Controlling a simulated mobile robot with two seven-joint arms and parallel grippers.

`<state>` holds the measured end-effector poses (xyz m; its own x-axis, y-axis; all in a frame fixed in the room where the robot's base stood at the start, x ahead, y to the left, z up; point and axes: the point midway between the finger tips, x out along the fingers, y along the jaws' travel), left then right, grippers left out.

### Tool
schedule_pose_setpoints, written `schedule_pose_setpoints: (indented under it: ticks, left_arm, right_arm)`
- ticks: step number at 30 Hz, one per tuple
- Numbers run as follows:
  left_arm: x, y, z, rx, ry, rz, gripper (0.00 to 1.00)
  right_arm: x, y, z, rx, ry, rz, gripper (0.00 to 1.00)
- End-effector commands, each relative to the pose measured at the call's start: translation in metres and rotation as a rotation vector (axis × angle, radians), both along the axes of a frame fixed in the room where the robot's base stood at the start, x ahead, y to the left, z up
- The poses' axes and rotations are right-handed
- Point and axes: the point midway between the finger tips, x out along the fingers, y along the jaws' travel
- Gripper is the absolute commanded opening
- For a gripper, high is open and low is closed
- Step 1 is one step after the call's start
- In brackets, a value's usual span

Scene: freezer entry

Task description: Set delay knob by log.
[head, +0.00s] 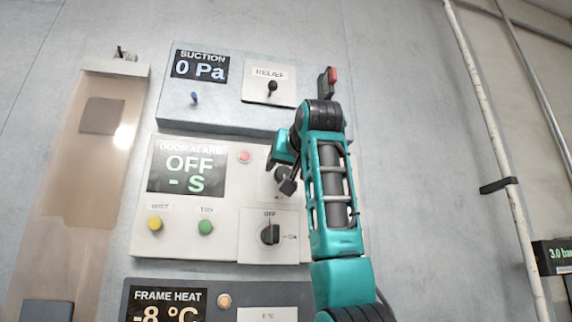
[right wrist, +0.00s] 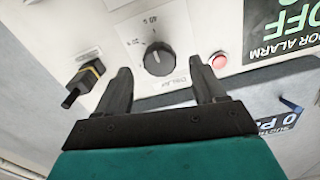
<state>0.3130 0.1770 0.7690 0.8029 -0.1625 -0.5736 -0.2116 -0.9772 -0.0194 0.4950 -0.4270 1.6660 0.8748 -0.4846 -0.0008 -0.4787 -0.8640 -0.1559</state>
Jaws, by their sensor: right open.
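The delay knob (right wrist: 158,60) is black and round on a white plate lettered DELAY, upside down in the right wrist view. A pale mark shows near its top edge there; the scale is too small to read fully. My right gripper (right wrist: 160,70) is open, its two fingers on either side of the knob with visible gaps. In the head view, my right gripper (head: 281,174) covers most of the knob. The door alarm display (head: 187,168) reads OFF and - S. No log is seen. My left gripper is not in view.
A black selector (head: 270,235) marked OFF sits below, with yellow (head: 155,223) and green (head: 205,227) buttons to its left. A red button (head: 245,156) is beside the display. A yellow-black part (right wrist: 86,78) juts out near one finger. The suction panel (head: 230,115) stands above.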

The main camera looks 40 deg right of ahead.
Motion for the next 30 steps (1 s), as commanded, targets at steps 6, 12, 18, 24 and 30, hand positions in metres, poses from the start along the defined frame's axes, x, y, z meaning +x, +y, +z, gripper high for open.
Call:
schedule_pose_setpoints:
  ticks: [6,12,18,24,30]
  left_arm:
    - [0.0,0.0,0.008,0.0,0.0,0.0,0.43]
    - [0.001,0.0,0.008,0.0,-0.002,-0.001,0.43]
    - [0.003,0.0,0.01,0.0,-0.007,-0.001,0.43]
    - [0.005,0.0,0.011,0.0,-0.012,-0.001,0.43]
    - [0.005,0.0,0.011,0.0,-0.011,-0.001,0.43]
  right_arm:
    - [0.018,-0.01,0.001,0.001,0.001,-0.002,0.7]
    - [0.02,-0.011,0.0,0.0,-0.001,-0.001,0.7]
    - [0.02,-0.011,0.0,0.0,-0.001,-0.001,0.62]
    - [0.02,-0.011,0.0,0.0,-0.001,0.0,0.43]
    - [0.02,-0.011,0.0,0.0,-0.001,0.0,0.24]
